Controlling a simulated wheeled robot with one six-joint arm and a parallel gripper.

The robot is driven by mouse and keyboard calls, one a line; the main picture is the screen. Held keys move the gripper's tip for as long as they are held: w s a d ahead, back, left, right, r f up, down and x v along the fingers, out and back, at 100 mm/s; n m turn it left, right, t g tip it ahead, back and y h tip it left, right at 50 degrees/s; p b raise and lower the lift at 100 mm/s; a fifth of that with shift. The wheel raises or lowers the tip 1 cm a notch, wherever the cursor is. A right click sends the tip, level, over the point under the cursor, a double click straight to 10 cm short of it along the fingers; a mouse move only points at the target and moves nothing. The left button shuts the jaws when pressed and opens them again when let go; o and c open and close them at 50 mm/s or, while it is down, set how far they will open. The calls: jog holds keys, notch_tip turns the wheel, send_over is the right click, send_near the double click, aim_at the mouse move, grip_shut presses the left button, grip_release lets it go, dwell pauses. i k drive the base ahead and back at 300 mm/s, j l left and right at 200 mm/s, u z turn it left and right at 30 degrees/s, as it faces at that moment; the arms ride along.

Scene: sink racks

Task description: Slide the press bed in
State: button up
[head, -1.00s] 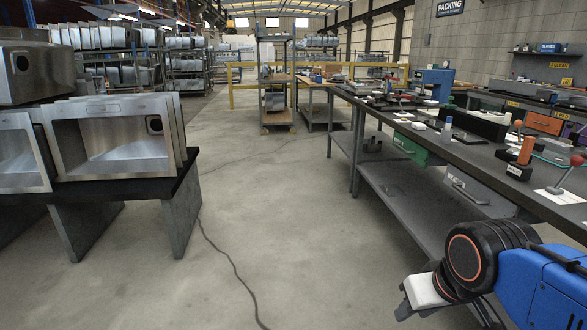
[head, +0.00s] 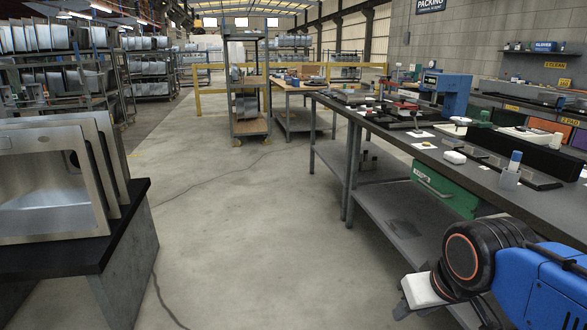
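A blue upright machine (head: 446,92), which looks like the press, stands on the far part of the long workbench (head: 470,172) at right. Dark low parts and red-topped items lie beside it; I cannot make out which of these is the press bed or how far out it is. My gripper (head: 415,298) is at the lower right, in front of the bench and below its top, well apart from the blue machine. Only its pale grey end shows beyond my black wrist, and its fingers cannot be told apart.
Steel sinks (head: 50,185) stand on a black-topped stand at left. A green drawer (head: 445,188) hangs under the bench, above a lower shelf (head: 400,215). A wheeled rack (head: 248,100) stands ahead. The concrete aisle is clear except for a dark cable (head: 162,285).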

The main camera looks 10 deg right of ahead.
aim_at(386, 116)
jog(key=i+z, duration=0.4)
jog(key=i, duration=0.25)
jog(key=i+j+z, duration=0.25)
jog(key=i+z, duration=0.15)
jog(key=i, duration=0.2)
jog(key=i+j, duration=0.15)
jog(key=j, duration=0.2)
jog(key=i+z, duration=0.05)
